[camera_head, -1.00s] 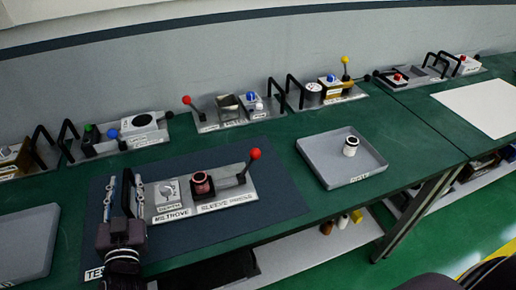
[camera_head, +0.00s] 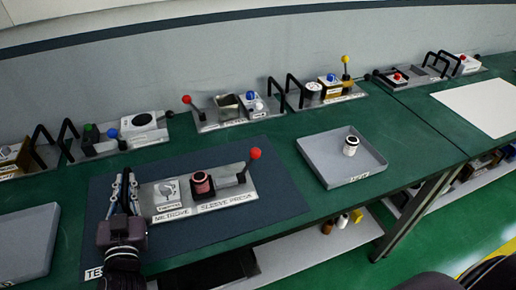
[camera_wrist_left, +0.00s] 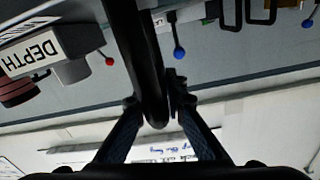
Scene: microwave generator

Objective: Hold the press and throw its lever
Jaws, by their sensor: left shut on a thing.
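The sleeve press (camera_head: 200,195) is a grey plate on the dark mat, with a depth block and a dark red cylinder on it. Its lever has a red ball knob (camera_head: 255,153) at the right end, leaning up to the right. My left gripper (camera_head: 125,185) is at the press's left end. In the left wrist view, my left gripper (camera_wrist_left: 160,115) is shut on a black bar handle (camera_wrist_left: 140,55), which runs between its fingers. The depth block (camera_wrist_left: 45,50) shows at the left there. My right gripper is not in view.
A grey tray (camera_head: 318,169) with a small white and black cylinder (camera_head: 350,145) stands to the right. Another grey tray (camera_head: 25,240) lies at the left edge. Several fixtures with levers and handles line the back. Green bench between is free.

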